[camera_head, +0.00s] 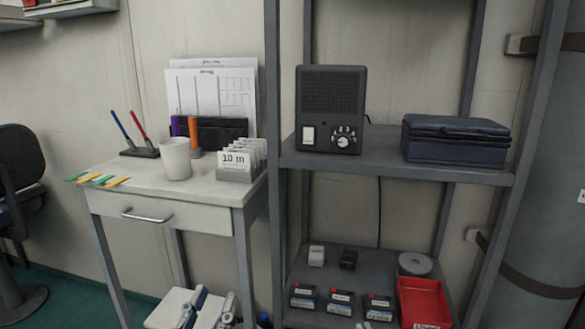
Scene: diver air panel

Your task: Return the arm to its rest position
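At the bottom edge, below the small table, white and blue parts (205,308) show, cut off by the frame. They may belong to my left gripper, but its fingertips cannot be made out, nor whether it is open or shut. I see nothing held. My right gripper is not in view.
A small table (105,178) bears a white cup (175,158), pens and depth cards (236,160). The grey shelf (385,165) holds a dark speaker unit (330,110), a blue case (455,138) and, lower, a red bin (423,302). A chair (20,170) stands left.

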